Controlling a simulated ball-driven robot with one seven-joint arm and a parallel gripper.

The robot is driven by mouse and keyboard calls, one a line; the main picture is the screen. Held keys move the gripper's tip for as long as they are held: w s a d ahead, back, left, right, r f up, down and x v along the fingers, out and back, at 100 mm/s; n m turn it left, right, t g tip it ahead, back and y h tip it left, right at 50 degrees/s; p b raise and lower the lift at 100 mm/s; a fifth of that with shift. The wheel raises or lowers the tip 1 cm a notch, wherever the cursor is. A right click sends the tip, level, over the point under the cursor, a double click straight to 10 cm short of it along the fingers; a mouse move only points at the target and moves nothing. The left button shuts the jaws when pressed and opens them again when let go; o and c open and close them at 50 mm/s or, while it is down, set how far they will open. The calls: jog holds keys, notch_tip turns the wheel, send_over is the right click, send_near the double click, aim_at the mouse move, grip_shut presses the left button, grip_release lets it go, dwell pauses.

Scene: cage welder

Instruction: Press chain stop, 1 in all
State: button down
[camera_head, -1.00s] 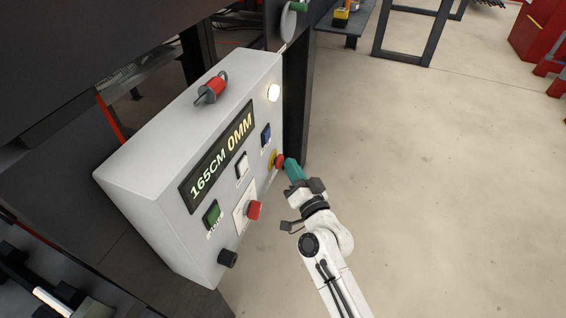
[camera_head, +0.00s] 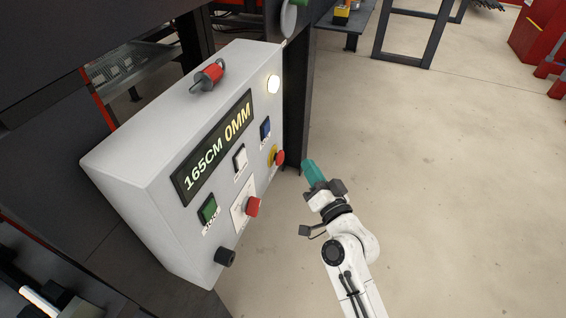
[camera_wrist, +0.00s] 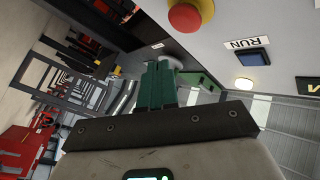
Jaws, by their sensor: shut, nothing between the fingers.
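A grey control box (camera_head: 150,150) carries several buttons, and I cannot read a "chain stop" label on any of them. A red mushroom button (camera_head: 280,158) on a yellow collar sits at the panel's right edge. It also shows at the top of the wrist view (camera_wrist: 184,17). A second red knob (camera_head: 253,206) stands out from a white plate lower on the panel. My gripper (camera_head: 309,166) has teal fingers, shut and empty. In the head view it is right of the mushroom button, with a gap between them. The teal fingers (camera_wrist: 158,84) also show in the wrist view.
The panel also has a green button (camera_head: 208,209), a white button (camera_head: 240,158), a blue button (camera_head: 265,130), a lit lamp (camera_head: 273,85), a black knob (camera_head: 225,257) and a display (camera_head: 213,147) reading 165CM 0MM. Open floor lies right of my arm.

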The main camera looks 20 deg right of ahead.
jog(key=shift+s+d+b, duration=0.4)
jog(key=shift+s+d, duration=0.15)
jog(key=shift+d, duration=0.2)
dwell(0.3)
jog(key=s+d+f+n+g+p, duration=0.15)
jog(key=s+f+g, duration=0.25)
jog(key=s, duration=0.4)
jog(key=s+f+n+g+p, duration=0.1)
jog(key=s+f+n+g, duration=0.1)
jog(key=s+f+g, duration=0.45)
jog(key=s+d+f+n+g+p, duration=0.1)
jog(key=s+f+n+g, duration=0.15)
jog(key=s, duration=0.65)
jog(key=s+d+r+g+h, duration=0.1)
jog(key=s+d+g, duration=0.1)
jog(key=s, duration=0.4)
jog(key=s+d+g+h+p, duration=0.1)
jog(key=s+d+g+h, duration=0.1)
jog(key=s, duration=0.5)
jog(key=shift+d+r+m+g, duration=0.15)
jog(key=shift+r+m+g, duration=0.25)
jog(key=shift+g, duration=0.3)
jog(key=shift+w, duration=0.1)
